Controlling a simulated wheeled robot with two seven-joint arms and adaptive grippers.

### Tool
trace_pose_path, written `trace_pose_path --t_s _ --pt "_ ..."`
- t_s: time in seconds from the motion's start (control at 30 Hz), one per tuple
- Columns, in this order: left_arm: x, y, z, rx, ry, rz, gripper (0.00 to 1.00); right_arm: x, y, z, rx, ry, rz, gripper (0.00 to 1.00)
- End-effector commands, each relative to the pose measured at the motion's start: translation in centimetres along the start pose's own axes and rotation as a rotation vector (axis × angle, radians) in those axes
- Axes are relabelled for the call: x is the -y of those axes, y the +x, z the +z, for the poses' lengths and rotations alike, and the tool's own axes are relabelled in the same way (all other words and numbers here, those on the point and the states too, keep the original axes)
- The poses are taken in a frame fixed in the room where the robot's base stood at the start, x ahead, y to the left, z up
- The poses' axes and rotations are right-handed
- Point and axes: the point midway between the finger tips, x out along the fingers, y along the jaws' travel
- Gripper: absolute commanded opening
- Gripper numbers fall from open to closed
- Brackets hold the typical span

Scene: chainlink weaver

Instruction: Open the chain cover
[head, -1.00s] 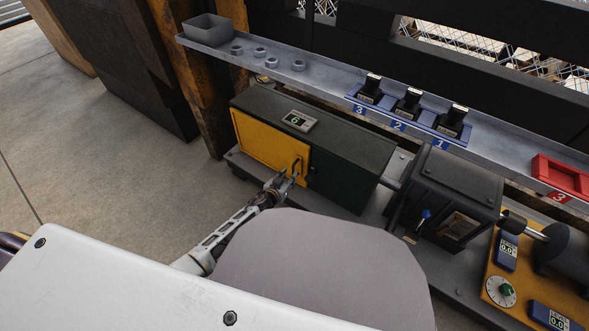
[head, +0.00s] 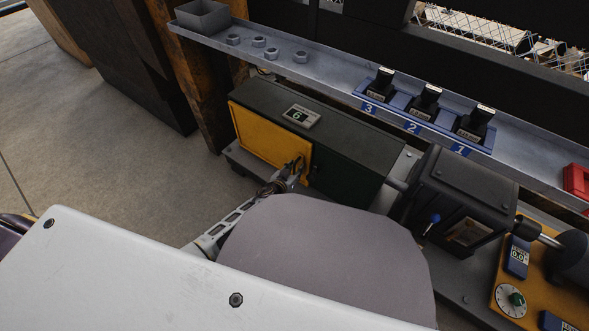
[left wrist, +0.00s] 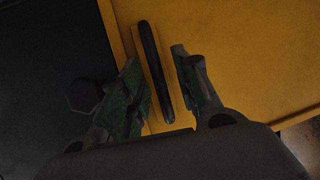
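The chain cover (head: 262,143) is a yellow panel on the front of a dark green box (head: 350,172), and it looks closed. A dark upright handle sits near its right edge. In the left wrist view the handle (left wrist: 154,68) is a black bar on the yellow cover (left wrist: 235,50). My left gripper (head: 297,170) is at the handle in the head view. In the left wrist view the left gripper (left wrist: 160,92) is open, with one finger on each side of the handle and a visible gap at the right finger. My right gripper is not in view.
A small display reading 6 (head: 301,116) sits on the box top. Behind runs a grey shelf (head: 335,78) with several nuts, a grey bin (head: 203,16) and numbered blue holders (head: 412,127). A dark machine housing (head: 465,190) stands to the right. The floor at left is clear.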

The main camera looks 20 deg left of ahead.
Motion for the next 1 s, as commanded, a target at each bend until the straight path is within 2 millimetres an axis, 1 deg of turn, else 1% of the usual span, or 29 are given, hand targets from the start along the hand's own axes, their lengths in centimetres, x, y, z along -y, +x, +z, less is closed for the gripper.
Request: trace_pose_path --t_s 0.03,0.2,0.3,0.77,1.0 --pt "0.01 0.00 0.00 0.000 0.000 0.000 0.32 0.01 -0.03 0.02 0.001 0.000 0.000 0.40" --pt "0.01 0.00 -0.01 0.000 0.000 0.000 0.10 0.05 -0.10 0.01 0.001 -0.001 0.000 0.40" --pt "0.02 0.00 0.00 0.000 0.000 0.000 0.00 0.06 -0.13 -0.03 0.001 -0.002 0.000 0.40" --pt "0.05 -0.11 0.03 0.000 0.002 0.005 0.00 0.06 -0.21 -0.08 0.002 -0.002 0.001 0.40" --pt "0.22 -0.81 0.28 0.002 0.014 0.035 0.00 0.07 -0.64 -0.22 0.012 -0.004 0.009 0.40"
